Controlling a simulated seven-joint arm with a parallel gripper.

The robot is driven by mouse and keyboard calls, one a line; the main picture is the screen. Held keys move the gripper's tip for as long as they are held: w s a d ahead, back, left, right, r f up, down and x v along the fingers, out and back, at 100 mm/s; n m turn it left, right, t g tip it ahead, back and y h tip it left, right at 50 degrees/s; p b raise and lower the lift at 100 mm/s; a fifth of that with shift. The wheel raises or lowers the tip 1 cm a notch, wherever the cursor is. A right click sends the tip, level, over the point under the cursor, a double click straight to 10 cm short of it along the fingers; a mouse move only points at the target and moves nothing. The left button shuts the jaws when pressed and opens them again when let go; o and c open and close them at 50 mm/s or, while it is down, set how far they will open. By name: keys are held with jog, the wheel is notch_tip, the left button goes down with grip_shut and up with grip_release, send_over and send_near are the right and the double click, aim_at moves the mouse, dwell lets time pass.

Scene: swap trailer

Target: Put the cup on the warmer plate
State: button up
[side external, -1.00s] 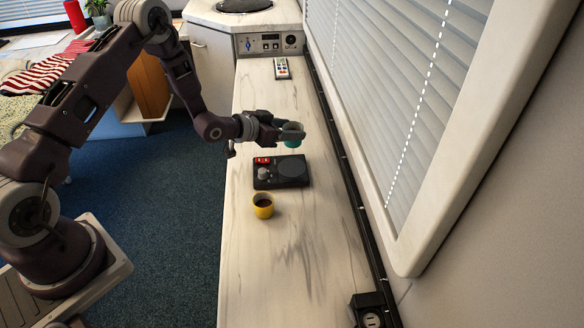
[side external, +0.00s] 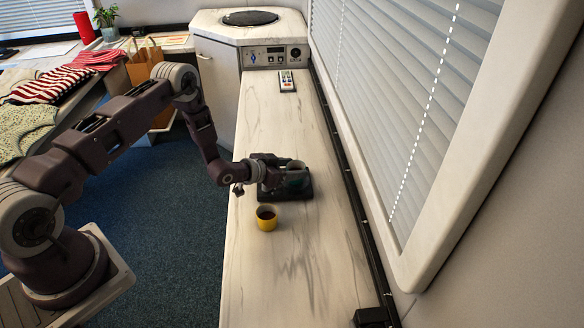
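A dark teal cup (side external: 297,167) is between the fingers of my gripper (side external: 288,170), which looks shut on it. The cup is upright and over the right part of the black warmer (side external: 270,195), where the round plate is. The gripper and cup hide most of the warmer's top. I cannot tell whether the cup's base touches the plate.
The long marble-look counter (side external: 290,270) is clear in front of the yellow cup. A remote control (side external: 287,81) lies farther back, before a control panel (side external: 275,56) and a round hob (side external: 250,18). A wall with window blinds (side external: 395,90) borders the right side.

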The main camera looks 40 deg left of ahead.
jog(key=o, duration=0.3)
jog(key=shift+o, duration=0.2)
jog(key=shift+r, duration=0.15)
jog(key=v, duration=1.2)
notch_tip(320, 180, up, 13)
jog(key=w+g+y, duration=0.1)
jog(key=g+y, duration=0.1)
jog(key=s+r+g+y, duration=0.1)
jog(key=s+r+y, duration=0.1)
jog(key=s+r, duration=0.6)
jog(key=s+d+r+g, duration=0.1)
jog(key=s+d+r, duration=0.1)
jog(key=s, duration=0.6)
jog(key=s+d+r+n+g+h, duration=0.1)
jog(key=s+d+r, duration=0.2)
jog(key=s, duration=0.5)
jog(key=s+d+r+n+g, duration=0.1)
jog(key=s+d+r+g, duration=0.1)
jog(key=s, duration=0.6)
jog(key=shift+s+d+r+h, duration=0.3)
jog(key=shift+d+r, duration=0.45)
jog(key=shift+r, duration=0.2)
